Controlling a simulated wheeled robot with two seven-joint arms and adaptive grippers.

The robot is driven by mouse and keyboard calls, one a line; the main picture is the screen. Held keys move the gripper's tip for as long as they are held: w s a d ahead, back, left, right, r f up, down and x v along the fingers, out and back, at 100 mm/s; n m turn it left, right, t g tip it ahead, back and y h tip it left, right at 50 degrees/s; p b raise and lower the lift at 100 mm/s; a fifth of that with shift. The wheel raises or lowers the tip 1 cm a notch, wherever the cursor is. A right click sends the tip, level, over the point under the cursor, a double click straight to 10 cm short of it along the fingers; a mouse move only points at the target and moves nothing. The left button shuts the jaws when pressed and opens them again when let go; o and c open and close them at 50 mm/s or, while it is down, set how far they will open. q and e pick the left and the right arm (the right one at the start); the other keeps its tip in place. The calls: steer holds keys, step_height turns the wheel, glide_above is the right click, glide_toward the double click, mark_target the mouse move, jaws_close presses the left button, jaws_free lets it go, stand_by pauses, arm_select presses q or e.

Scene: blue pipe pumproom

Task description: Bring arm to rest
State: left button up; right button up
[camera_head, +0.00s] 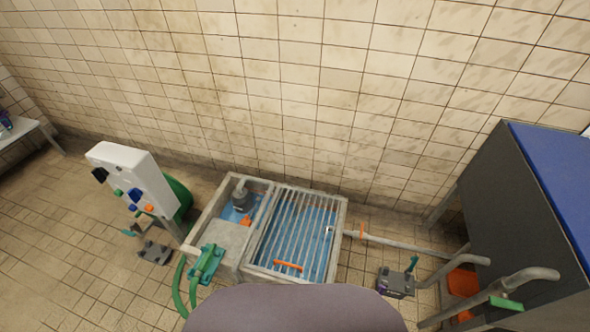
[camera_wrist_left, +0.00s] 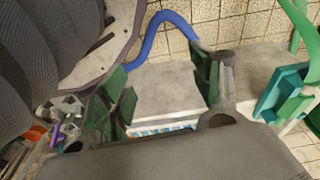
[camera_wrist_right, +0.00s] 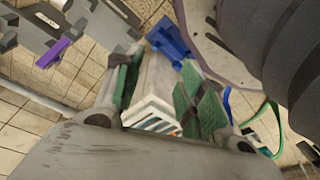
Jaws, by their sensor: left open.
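My left gripper (camera_wrist_left: 160,92) shows in the left wrist view. Its two green-padded fingers stand well apart, with no object clearly gripped between them. A pale grey block shows beyond the gap. My right gripper (camera_wrist_right: 160,92) shows in the right wrist view. Its green-padded fingers are also apart. A pale block with slots shows behind the gap, and I see no clear grip on it. Neither gripper shows in the head view, where a dark part of my own body covers the bottom middle.
A concrete basin with a metal grate (camera_head: 297,235) stands against the tiled wall. A white panel (camera_head: 135,180) stands left of it. A blue-topped dark cabinet (camera_head: 540,200) with pipes is at the right. A small grey device (camera_head: 395,283) sits on the floor. Tiled floor at left is largely clear.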

arm_select(q)
steer(key=s+a+r+p, duration=0.1)
steer(key=s+a+p, duration=0.2)
steer(key=s+p, duration=0.4)
steer(key=s+a+r+g+p, duration=0.1)
steer(key=s+a+p, duration=0.1)
steer(key=s+p, duration=0.6)
steer(key=shift+s+a+y, duration=0.3)
steer(key=shift+s+a, duration=0.1)
steer(key=shift+s, duration=0.75)
arm_select(e)
steer(key=s+d+r, duration=0.1)
steer(key=s+d, duration=0.2)
steer(key=s, duration=0.5)
steer(key=s+d+r+g, duration=0.1)
steer(key=s+d, duration=0.1)
steer(key=s, duration=0.7)
steer(key=shift+s+d+h, duration=0.15)
steer(key=shift+d+h, duration=0.15)
steer(key=shift+d, duration=0.1)
